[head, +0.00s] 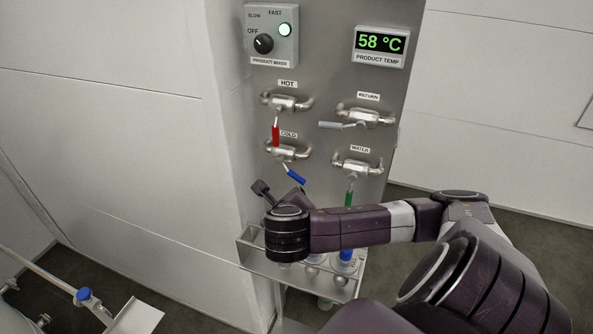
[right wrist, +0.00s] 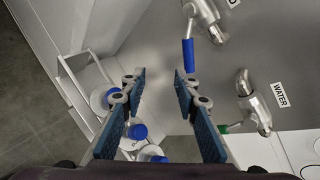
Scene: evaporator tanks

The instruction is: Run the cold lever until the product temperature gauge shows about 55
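The cold lever, with a blue handle (head: 296,177), slants down and to the right from its valve under the COLD label. The product temperature gauge (head: 380,42) reads 58 °C. My right gripper (head: 280,194) is just below and left of the blue handle, partly hidden behind its own wrist. In the right wrist view my right gripper (right wrist: 160,75) is open with nothing between its fingers. The blue handle (right wrist: 188,53) shows just beyond the tip of the right-hand finger; I cannot tell whether they touch. My left gripper is not in view.
The red hot lever (head: 276,136) hangs down just above the cold valve. The grey return lever (head: 335,125) points left, and the green water lever (head: 348,195) points down. Below is a metal rack (head: 252,262) with blue-capped bottles (head: 346,254). The mixer box (head: 272,35) has a lit lamp.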

